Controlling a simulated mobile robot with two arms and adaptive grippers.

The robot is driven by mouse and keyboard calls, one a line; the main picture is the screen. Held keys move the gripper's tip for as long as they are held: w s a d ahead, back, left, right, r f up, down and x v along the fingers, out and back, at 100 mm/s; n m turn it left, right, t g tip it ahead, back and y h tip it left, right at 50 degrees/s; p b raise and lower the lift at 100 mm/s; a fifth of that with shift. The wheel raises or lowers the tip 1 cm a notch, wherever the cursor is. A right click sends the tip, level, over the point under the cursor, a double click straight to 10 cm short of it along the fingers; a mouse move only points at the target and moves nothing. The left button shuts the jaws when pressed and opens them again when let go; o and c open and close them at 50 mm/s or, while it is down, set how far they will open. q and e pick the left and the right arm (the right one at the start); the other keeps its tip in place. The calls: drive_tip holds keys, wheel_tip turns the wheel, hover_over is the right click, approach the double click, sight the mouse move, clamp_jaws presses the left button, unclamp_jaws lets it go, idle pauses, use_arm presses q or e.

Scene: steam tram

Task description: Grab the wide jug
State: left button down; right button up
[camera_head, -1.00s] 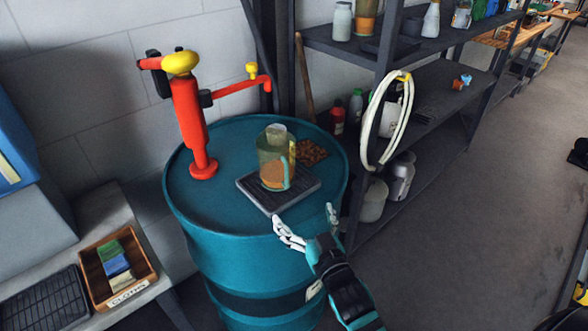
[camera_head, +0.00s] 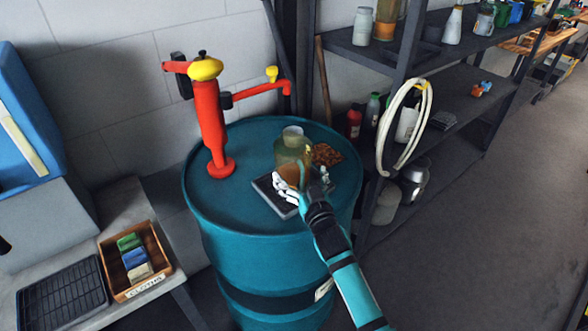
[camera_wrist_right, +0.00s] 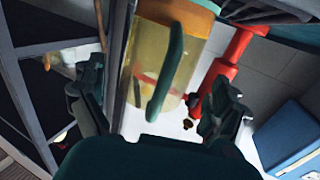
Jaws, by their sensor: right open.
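The wide jug (camera_head: 290,152) is see-through yellowish with an orange-brown lower part. It stands upright on a dark square tray (camera_head: 265,187) on top of a teal drum (camera_head: 225,203). My right gripper (camera_head: 303,182) is at the near side of the jug and partly covers its lower half. In the right wrist view the jug (camera_wrist_right: 150,53) with its dark green handle (camera_wrist_right: 168,75) appears between the two spread fingers (camera_wrist_right: 155,108). The gripper is open; I cannot tell whether a finger touches the jug. My left gripper is not in view.
A red hand pump (camera_head: 210,125) with a yellow top stands on the drum, left of the jug. A brown clump (camera_head: 326,154) lies behind right. Shelves (camera_head: 440,75) with bottles and a white hose loop (camera_head: 385,140) stand at right. A cloth box (camera_head: 135,262) sits lower left.

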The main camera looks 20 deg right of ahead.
sight(299, 172)
drive_tip(key=w, duration=0.4)
drive_tip(key=shift+r, duration=0.1)
drive_tip(key=c, duration=1.1)
